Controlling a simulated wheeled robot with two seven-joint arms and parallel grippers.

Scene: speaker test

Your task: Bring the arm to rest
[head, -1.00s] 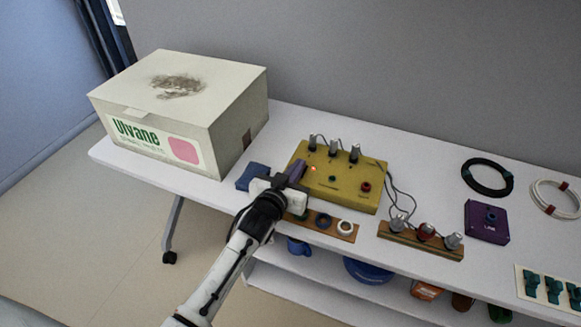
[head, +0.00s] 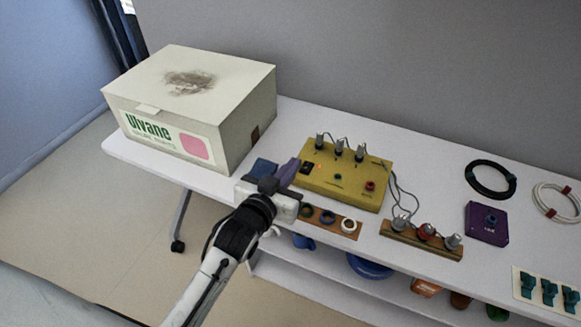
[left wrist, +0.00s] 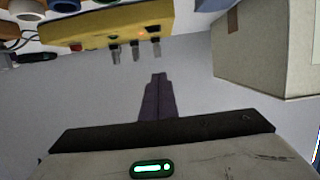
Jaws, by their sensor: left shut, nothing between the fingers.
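My left gripper (head: 278,176) is over the left part of the table, between the large box and the yellow test unit. It is shut and empty. In the left wrist view its dark fingers (left wrist: 158,100) lie together with nothing between them. The yellow test unit (head: 345,190) has several grey plugs along its back, a small red light and a red knob. It also shows at the top of the left wrist view (left wrist: 100,28). My right gripper is in neither view.
The large Ulvane box (head: 235,125) stands at the table's left end. A wooden strip with rings (head: 338,225), a wooden strip with plugs (head: 421,242), a purple box (head: 487,222) and cable coils (head: 491,180) lie to the right. A lower shelf (head: 320,268) holds several things.

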